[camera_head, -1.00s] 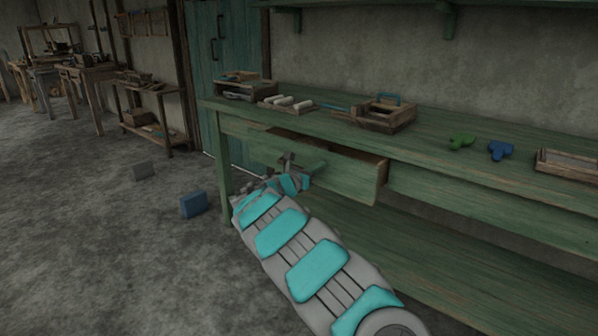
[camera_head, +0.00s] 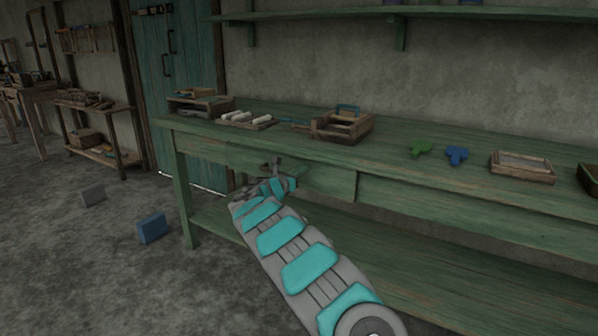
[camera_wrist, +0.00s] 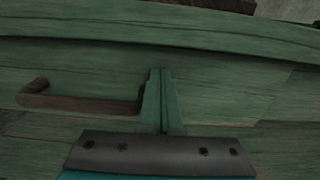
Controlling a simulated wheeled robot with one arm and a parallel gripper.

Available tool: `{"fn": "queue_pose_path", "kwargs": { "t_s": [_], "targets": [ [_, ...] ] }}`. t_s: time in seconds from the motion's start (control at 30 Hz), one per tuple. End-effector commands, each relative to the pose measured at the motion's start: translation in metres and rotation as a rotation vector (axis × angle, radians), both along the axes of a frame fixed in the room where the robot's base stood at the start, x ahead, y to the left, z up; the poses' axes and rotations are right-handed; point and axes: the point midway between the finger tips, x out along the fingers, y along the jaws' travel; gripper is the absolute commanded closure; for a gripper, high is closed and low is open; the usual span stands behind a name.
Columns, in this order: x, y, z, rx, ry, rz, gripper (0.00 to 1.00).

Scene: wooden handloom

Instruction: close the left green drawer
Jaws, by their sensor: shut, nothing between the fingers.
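The left green drawer (camera_head: 330,181) is in the workbench's front, below the top. Its front looks close to the bench frame, and no opening into it shows. I cannot tell whether it is fully flush. My gripper (camera_head: 276,164) is at the drawer front, left of its middle. In the wrist view my gripper (camera_wrist: 162,100) has its fingers together and empty, pointing at the green drawer front (camera_wrist: 215,90). They are just right of the drawer's brown bar handle (camera_wrist: 80,98). Contact with the front cannot be told for certain.
The green workbench (camera_head: 480,190) holds a wooden caddy (camera_head: 343,127), a tray of white rolls (camera_head: 246,120), green (camera_head: 420,149) and blue (camera_head: 457,154) pieces and a shallow tray (camera_head: 522,167). A blue block (camera_head: 152,228) and a grey block (camera_head: 92,194) lie on the floor.

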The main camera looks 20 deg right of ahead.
Motion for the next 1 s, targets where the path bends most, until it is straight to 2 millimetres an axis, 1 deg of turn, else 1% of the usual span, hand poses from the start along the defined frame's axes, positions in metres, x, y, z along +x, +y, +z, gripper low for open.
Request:
{"fn": "queue_pose_path", "kwargs": {
  "t_s": [0.03, 0.2, 0.37, 0.47, 0.57, 0.7, 0.77, 0.9, 1.0],
  "targets": [
    [0.002, -0.002, 0.004, -0.003, -0.003, 0.006, 1.0],
    [0.002, -0.002, 0.005, -0.003, -0.005, 0.007, 1.0],
    [-0.003, 0.006, 0.006, -0.004, -0.007, 0.007, 1.0],
    [-0.01, 0.016, 0.004, -0.005, -0.004, 0.005, 1.0],
    [-0.02, 0.03, 0.004, -0.005, -0.003, 0.005, 1.0],
    [-0.034, 0.052, 0.004, -0.006, -0.002, 0.006, 1.0],
    [-0.041, 0.059, 0.003, -0.006, -0.002, 0.003, 1.0],
    [-0.057, 0.083, 0.004, -0.005, -0.004, 0.005, 1.0],
    [-0.068, 0.096, 0.002, -0.005, -0.002, 0.003, 1.0]
  ]
}}
